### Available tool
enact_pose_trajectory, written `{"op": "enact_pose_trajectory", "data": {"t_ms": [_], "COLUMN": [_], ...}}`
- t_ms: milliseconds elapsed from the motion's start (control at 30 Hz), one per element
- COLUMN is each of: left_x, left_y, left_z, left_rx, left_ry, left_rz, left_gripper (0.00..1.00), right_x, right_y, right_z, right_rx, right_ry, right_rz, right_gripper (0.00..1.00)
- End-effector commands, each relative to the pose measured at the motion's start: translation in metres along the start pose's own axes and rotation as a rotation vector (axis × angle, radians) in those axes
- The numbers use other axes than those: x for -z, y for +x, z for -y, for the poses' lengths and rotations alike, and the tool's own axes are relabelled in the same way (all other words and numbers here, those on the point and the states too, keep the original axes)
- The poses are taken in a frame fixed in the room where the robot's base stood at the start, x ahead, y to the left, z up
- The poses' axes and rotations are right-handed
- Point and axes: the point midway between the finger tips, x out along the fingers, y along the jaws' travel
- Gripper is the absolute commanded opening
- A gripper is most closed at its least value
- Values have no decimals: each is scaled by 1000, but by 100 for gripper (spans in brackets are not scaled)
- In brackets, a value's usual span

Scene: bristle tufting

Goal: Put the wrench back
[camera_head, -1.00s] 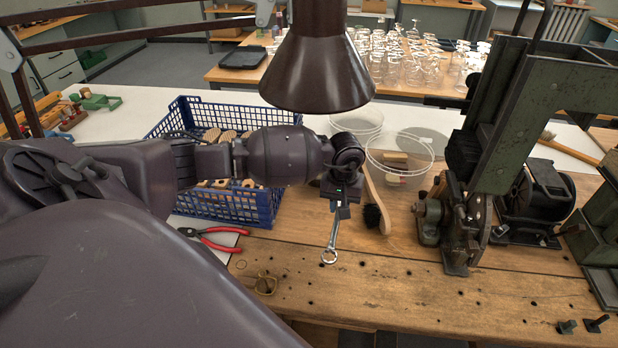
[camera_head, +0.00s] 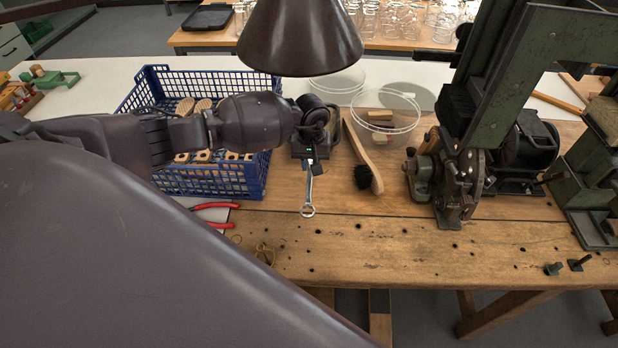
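The silver wrench (camera_head: 308,195) hangs ring end down from my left gripper (camera_head: 311,163). The gripper is shut on its upper end, above the wooden bench (camera_head: 380,240), just right of the blue crate. I cannot tell whether the ring end touches the bench. My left arm comes in from the left and passes in front of the crate. My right gripper is not in view.
The blue crate (camera_head: 225,185) holds several wooden brush blocks. Red-handled pliers (camera_head: 215,206) lie in front of it. A brush (camera_head: 362,160), clear tubs (camera_head: 388,112) and a green machine (camera_head: 450,175) stand right. A lamp shade (camera_head: 300,38) hangs above. The front middle bench is mostly clear.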

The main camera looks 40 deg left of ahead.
Motion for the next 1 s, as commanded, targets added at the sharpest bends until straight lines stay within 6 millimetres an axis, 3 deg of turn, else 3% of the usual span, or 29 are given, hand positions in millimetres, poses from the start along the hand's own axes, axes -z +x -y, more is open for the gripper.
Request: {"op": "enact_pose_trajectory", "data": {"t_ms": [100,533,1000], "left_x": [0,0,1], "left_y": [18,62,71], "left_z": [0,-1,0], "left_rx": [-1,-1,0], "left_ry": [-2,-1,0], "left_rz": [2,0,-2], "left_gripper": [0,0,0], "right_x": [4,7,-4], "right_y": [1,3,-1], "right_z": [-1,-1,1], "right_rx": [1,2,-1], "right_ry": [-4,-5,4], "right_rz": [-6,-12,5], "right_gripper": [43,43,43]}}
